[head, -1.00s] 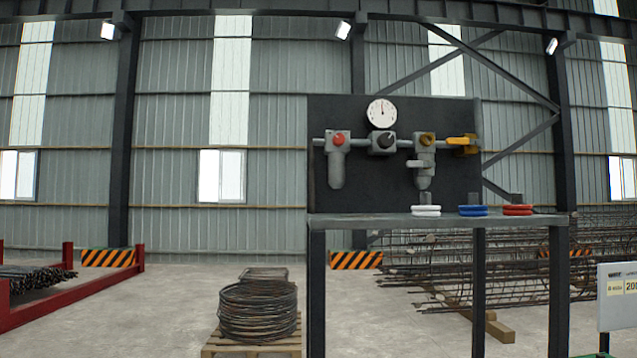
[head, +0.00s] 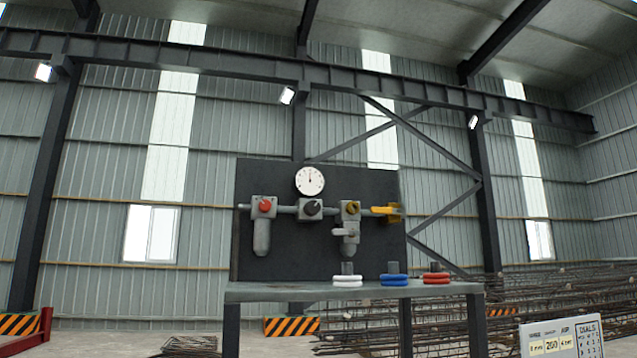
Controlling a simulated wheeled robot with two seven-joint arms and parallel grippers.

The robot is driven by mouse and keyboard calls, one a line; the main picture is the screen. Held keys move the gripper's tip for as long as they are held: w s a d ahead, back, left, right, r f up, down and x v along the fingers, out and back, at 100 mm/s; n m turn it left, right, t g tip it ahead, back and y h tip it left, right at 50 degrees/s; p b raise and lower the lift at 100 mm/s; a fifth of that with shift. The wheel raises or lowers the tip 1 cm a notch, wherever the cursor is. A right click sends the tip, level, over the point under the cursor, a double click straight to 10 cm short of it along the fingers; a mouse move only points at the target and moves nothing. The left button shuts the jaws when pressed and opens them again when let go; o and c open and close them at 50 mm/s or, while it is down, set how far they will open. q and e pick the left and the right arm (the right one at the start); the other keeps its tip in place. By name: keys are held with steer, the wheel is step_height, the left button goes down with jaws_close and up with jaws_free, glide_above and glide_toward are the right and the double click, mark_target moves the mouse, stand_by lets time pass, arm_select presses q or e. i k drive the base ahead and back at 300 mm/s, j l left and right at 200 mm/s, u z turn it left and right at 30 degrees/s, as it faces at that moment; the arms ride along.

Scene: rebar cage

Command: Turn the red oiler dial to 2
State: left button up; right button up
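The red oiler dial (head: 265,205) sits on the leftmost unit of a row of air fittings on a dark upright panel (head: 290,250). A grey bowl (head: 261,238) hangs below it. To its right are a black knob (head: 311,207), a yellow-brown knob (head: 350,208) and a yellow lever (head: 385,210). A round white gauge (head: 309,180) is above the black knob. The dial's setting is too small to read. Neither of my grippers is in view.
The panel stands on a grey bench (head: 270,291). A white sign with numbers (head: 560,338) stands at the lower right. Rebar cages (head: 540,305) lie behind.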

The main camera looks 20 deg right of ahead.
mark_target(264, 206)
steer(key=i+l, duration=0.2)
steer(key=l, duration=0.15)
steer(key=i+l, duration=0.2)
steer(key=l, duration=0.2)
steer(key=i+l, duration=0.2)
steer(key=l, duration=0.15)
steer(key=z, duration=0.05)
